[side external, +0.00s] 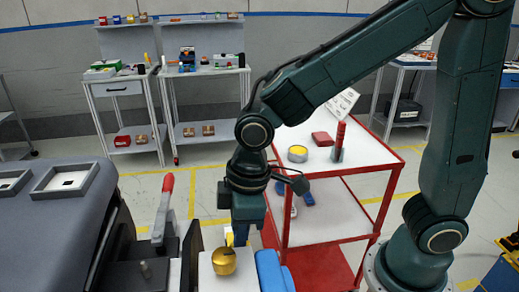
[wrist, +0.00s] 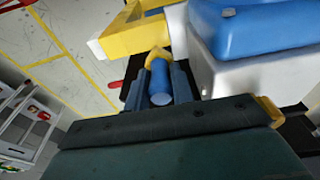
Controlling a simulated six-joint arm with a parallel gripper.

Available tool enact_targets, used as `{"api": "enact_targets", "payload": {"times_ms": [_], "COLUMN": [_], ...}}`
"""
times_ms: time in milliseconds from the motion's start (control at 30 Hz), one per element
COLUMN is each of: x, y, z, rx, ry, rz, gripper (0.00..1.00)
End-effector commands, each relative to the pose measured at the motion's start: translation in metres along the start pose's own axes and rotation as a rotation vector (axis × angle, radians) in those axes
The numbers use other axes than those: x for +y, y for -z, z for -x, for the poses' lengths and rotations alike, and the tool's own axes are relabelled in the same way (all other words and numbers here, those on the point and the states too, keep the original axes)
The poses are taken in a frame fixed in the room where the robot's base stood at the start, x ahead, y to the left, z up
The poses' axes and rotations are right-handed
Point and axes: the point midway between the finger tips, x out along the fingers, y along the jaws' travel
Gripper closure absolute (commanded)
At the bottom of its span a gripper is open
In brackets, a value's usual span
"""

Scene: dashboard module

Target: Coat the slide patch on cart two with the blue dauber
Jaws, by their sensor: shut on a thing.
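My gripper (side external: 243,222) points down just above a white block near the bottom of the side view. In the wrist view my gripper (wrist: 160,78) is shut on the blue dauber (wrist: 160,84), a blue cylinder lying between the two fingers, with yellow showing at its far end. In the side view the dauber is mostly hidden by the gripper; a bit of yellow shows beside the fingers. A red cart (side external: 397,160) with a white top stands behind the gripper. I cannot tell which cart is cart two, and I cannot make out the slide patch.
A gold ball (side external: 223,261) sits on the white block, close below the gripper. A blue block (side external: 270,268) is beside it at the right. A red-handled lever (side external: 164,205) stands at the left. The red cart's top holds a yellow-topped tin (side external: 298,153) and a red stick (side external: 339,137).

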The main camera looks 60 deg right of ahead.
Motion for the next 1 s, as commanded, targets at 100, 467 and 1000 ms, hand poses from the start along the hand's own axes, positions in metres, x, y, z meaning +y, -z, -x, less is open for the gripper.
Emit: {"api": "enact_targets", "payload": {"times_ms": [100, 467, 1000], "x": [0.0006, 0.0002, 0.0008], "y": [0.0003, 0.0009, 0.0006], "z": [0.0005, 0.0024, 0.0062], "rx": [0.0, 0.0, -0.001], "ry": [0.02, 0.081, 0.175], "rz": [0.131, 0.543, 1.17], "gripper": [0.99, 0.99, 0.99]}}
